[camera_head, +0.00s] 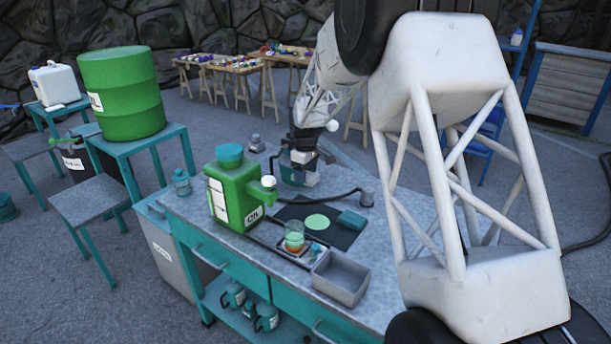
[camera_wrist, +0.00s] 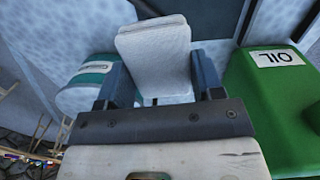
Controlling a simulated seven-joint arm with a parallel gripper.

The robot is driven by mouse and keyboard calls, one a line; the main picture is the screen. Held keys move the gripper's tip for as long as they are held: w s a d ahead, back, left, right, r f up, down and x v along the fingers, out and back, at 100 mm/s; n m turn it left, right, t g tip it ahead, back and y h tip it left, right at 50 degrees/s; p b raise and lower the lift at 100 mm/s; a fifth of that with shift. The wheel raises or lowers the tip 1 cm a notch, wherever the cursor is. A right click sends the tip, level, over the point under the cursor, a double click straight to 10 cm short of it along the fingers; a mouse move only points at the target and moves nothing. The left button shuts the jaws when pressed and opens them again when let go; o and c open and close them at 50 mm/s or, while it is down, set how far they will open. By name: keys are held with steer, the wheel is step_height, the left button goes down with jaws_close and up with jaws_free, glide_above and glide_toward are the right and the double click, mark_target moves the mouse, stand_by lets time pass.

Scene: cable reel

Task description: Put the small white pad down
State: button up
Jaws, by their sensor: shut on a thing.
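The small white pad (camera_wrist: 155,52) is between the two fingers of my gripper (camera_wrist: 162,78) in the wrist view. My gripper is shut on it, and the pad sticks out past the fingertips. In the head view my gripper (camera_head: 305,156) is over the back part of the workbench, behind the green oil can.
A green oil can (camera_head: 232,190) stands left of my gripper; it also shows in the wrist view (camera_wrist: 270,110). A teal-and-white jar (camera_wrist: 88,90) is close beside my gripper. A dark mat (camera_head: 345,236) with a pale green disc, a teal block (camera_head: 352,219) and a grey tray (camera_head: 324,286) lie nearer.

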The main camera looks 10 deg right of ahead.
stand_by(0.4)
steer(key=s+d, duration=0.2)
steer(key=s, duration=0.8)
steer(key=shift+s+r+m, duration=0.15)
steer(key=shift+s+m, duration=0.05)
steer(key=shift+m, duration=0.2)
glide_above(317, 222)
steer(key=shift+f, duration=3.15)
steer(key=shift+f, duration=1.85)
steer(key=shift+f, duration=0.1)
steer(key=o, duration=0.9)
